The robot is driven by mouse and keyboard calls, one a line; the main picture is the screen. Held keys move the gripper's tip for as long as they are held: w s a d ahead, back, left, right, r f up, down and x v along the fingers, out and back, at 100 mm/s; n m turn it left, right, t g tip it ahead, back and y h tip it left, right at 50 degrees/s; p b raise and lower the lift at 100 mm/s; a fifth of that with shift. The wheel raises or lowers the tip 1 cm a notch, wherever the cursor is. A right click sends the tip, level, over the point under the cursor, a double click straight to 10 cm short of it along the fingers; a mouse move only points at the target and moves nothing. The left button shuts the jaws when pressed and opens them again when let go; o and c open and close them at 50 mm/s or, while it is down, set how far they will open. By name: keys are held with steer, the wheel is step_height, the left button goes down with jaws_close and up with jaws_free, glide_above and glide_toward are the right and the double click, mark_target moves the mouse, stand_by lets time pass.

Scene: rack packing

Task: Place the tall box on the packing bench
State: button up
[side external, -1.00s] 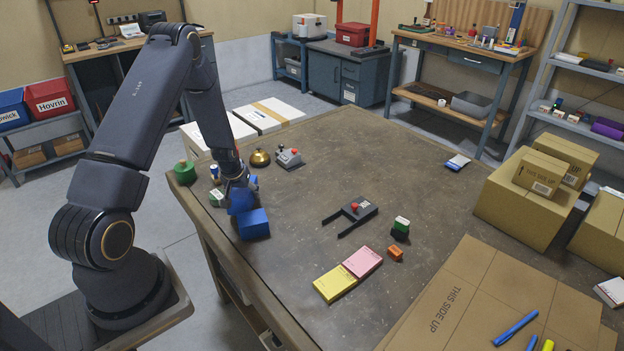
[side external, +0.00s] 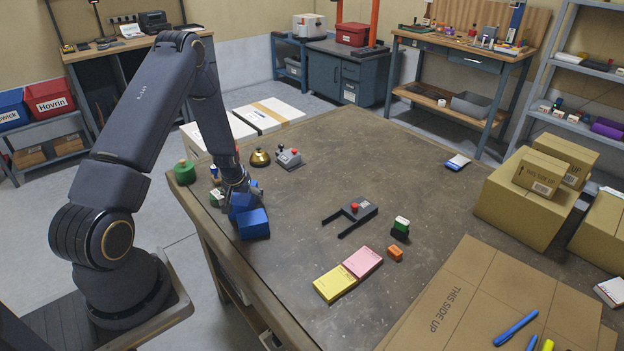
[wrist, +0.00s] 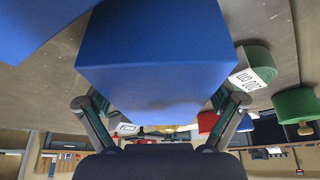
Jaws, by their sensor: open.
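A blue box (side external: 240,203) stands on the bench (side external: 310,165) near its left edge, partly hidden by my gripper (side external: 236,184). In the wrist view this blue box (wrist: 155,50) fills the upper middle, with the open fingers of my gripper (wrist: 160,108) at its left and right sides. Whether the fingers touch it I cannot tell. A second blue box (side external: 254,224) lies close in front of it, and its edge also shows at the top left of the wrist view (wrist: 35,22). Which of the two is the tall box is not clear.
The bench's far middle is clear.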

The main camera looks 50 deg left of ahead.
steer(key=shift+r, duration=0.1)
steer(key=v, duration=1.2)
steer(key=shift+w+r, duration=0.15)
steer(key=s+d+r+m+t+h, duration=0.2)
steer(key=d+r+m, duration=0.4)
steer(key=d+r, duration=1.4)
steer(key=shift+s+d+r, duration=0.15)
steer(key=shift+s+r, duration=0.05)
steer(key=shift+s, duration=0.45)
steer(key=shift+o, duration=0.5)
steer(key=s+d+r+m+h, duration=0.1)
steer(key=s+d+r+m, duration=0.1)
steer(key=s+d, duration=0.3)
steer(key=s+r, duration=0.1)
steer(key=s, duration=0.2)
steer(key=shift+s+d+r+m, duration=0.35)
steer(key=shift+d+m, duration=0.05)
steer(key=shift+s+d, duration=0.1)
steer(key=shift+s, duration=0.2)
steer(key=shift+r, duration=0.1)
